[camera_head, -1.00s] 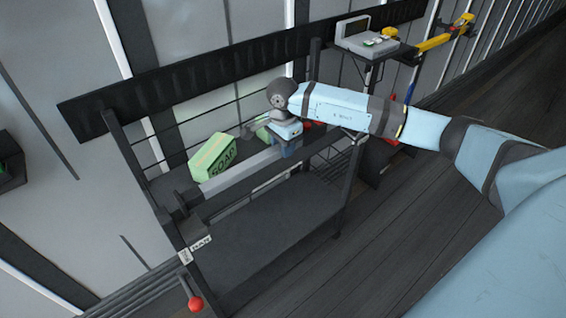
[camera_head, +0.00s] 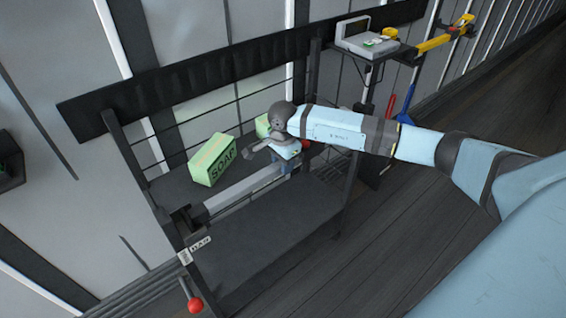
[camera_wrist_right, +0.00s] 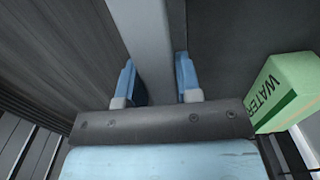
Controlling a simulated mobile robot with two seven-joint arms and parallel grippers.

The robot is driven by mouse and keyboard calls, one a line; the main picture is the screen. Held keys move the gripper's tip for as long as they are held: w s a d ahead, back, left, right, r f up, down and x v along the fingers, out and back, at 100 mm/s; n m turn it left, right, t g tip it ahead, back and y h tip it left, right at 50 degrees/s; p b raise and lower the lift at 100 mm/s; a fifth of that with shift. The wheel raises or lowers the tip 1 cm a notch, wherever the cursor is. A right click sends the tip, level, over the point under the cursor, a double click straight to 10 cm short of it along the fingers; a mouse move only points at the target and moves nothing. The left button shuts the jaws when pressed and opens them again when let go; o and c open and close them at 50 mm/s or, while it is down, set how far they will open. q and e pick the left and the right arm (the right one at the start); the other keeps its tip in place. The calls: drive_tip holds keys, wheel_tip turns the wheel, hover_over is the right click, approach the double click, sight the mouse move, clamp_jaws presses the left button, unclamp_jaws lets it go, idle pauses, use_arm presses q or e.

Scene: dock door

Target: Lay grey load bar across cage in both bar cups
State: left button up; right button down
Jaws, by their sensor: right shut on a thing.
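The grey load bar (camera_head: 238,190) lies lengthwise along the front of the cage (camera_head: 270,238), near the upper shelf's front edge. Its left end is at the dark bracket, apparently a bar cup (camera_head: 182,218), on the left front post; I cannot tell whether it is seated. My right gripper (camera_head: 287,166) is shut on the bar toward its right part. The wrist view shows the bar (camera_wrist_right: 152,45) between the two blue fingers (camera_wrist_right: 157,82). The bar's right end and the right cup are hidden behind my gripper and arm. My left gripper is not in view.
A green SOAP box (camera_head: 212,160) stands on the upper shelf behind the bar. A green WATER box (camera_wrist_right: 285,92) is close beside my right gripper. A red-knobbed lever (camera_head: 195,304) hangs at the left post. A side stand (camera_head: 365,48) holds a grey device.

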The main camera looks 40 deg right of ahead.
drive_tip(key=c, duration=0.8)
unclamp_jaws()
